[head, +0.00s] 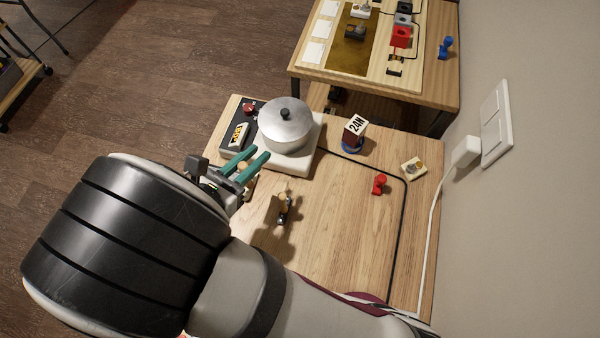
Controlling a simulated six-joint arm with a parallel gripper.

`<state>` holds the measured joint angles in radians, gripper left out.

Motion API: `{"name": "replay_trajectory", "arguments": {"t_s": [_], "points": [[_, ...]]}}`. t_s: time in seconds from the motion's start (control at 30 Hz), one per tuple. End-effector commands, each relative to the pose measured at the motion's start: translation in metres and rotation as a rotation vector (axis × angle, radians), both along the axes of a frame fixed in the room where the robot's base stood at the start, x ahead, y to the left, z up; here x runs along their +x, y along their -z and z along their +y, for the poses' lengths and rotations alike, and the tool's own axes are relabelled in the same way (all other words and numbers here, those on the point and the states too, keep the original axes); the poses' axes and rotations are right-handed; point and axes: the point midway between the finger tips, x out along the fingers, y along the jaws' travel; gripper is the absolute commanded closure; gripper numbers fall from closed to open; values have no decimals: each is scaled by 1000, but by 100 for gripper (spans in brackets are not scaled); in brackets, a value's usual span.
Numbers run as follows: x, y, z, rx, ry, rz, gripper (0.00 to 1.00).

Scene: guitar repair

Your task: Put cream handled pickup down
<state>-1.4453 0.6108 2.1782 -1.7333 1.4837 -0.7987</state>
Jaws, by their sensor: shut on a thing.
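My gripper (258,153), with two teal fingers, is over the left part of the wooden table, in front of the hotplate. It is shut on the cream handled pickup (247,188), of which only a small cream part shows beside and below the fingers. The fingers hide most of it, and I cannot tell whether it touches the table. A small upright piece with a cream top and a dark, metallic body (284,205) stands to the right of the gripper.
A lidded metal pot (286,125) sits on the hotplate (236,137). A 24H block (355,132), a cream piece with a yellow knob (413,167) and a red piece (380,184) stand to the right. A black cable (404,230) crosses the table (340,235). The table's middle is bare.

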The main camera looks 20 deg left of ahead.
Motion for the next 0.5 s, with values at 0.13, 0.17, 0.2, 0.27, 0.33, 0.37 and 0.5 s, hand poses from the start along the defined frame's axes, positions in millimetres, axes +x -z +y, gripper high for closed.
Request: {"name": "replay_trajectory", "arguments": {"t_s": [0.13,0.17,0.2,0.27,0.33,0.37,0.5], "points": [[0,-15,1,4,0,-1,100],[0,-21,1,5,0,0,100],[0,-30,0,6,0,-1,100],[0,-40,0,5,1,0,100],[0,-54,0,6,0,-1,100],[3,-54,-4,2,15,1,100],[18,-52,-28,0,95,1,100]]}}
